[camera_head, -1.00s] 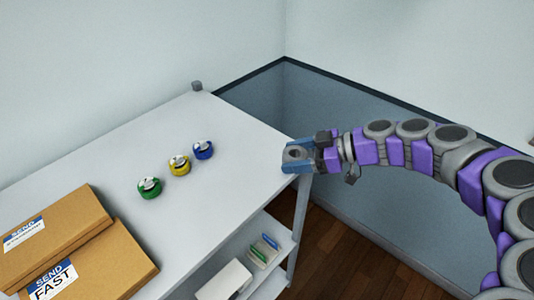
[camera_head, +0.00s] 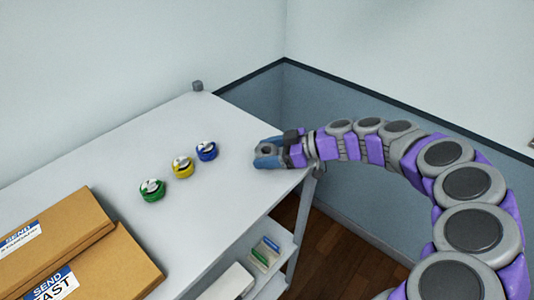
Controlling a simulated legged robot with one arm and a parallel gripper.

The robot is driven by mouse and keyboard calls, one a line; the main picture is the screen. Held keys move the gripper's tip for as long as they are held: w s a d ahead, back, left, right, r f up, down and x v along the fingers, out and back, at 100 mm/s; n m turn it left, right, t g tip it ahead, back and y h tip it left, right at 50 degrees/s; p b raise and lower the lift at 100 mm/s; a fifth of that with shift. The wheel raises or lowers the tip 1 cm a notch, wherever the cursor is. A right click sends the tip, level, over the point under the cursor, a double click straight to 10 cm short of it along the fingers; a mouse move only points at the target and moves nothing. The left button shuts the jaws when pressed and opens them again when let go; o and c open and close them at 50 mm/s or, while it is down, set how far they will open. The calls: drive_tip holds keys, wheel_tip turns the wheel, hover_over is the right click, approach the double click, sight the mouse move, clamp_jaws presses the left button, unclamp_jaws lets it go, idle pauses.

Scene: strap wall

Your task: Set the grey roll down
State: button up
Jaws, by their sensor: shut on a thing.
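My gripper (camera_head: 266,156) is at the end of my purple and grey arm, over the right part of the white table top (camera_head: 240,195). Its blue jaws are shut on the grey roll (camera_head: 267,149), which shows between them. The jaws partly hide the roll. I cannot tell whether the roll touches the table. Green (camera_head: 152,191), yellow (camera_head: 183,166) and blue (camera_head: 206,151) rolls stand in a slanting row to the left of my gripper, apart from it.
Two cardboard boxes (camera_head: 100,262) lie at the table's front left. A small grey object (camera_head: 198,86) is at the far corner. A lower shelf (camera_head: 268,287) holds small items. The table top between the blue roll and my gripper is bare.

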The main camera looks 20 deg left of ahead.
drive_tip(key=o, duration=1.1)
drive_tip(key=d, duration=0.4)
drive_tip(key=shift+w+r, duration=0.1)
drive_tip(key=shift+r, duration=0.05)
drive_tip(key=shift+c, duration=0.2)
drive_tip(key=shift+a, duration=1.1)
drive_tip(key=shift+w+d+r, duration=0.1)
drive_tip(key=shift+w+d, duration=0.05)
drive_tip(key=shift+d, duration=0.15)
drive_tip(key=p+v, duration=0.1)
drive_tip(key=v, duration=1.1)
drive_tip(key=s+d+r+m+h, duration=0.25)
drive_tip(key=s+m+h, duration=0.25)
drive_tip(key=s, duration=1.2)
drive_tip(key=s+d+f+m+h, duration=0.4)
drive_tip(key=s+d+m, duration=0.3)
drive_tip(key=s+d, duration=0.2)
drive_tip(key=s+d+f+m+h, duration=0.4)
drive_tip(key=s+d+m, duration=0.3)
drive_tip(key=s+d, duration=0.1)
drive_tip(key=shift+s+d+f+m, duration=0.3)
drive_tip(key=shift+s+d+f, duration=0.1)
drive_tip(key=shift+s, duration=0.1)
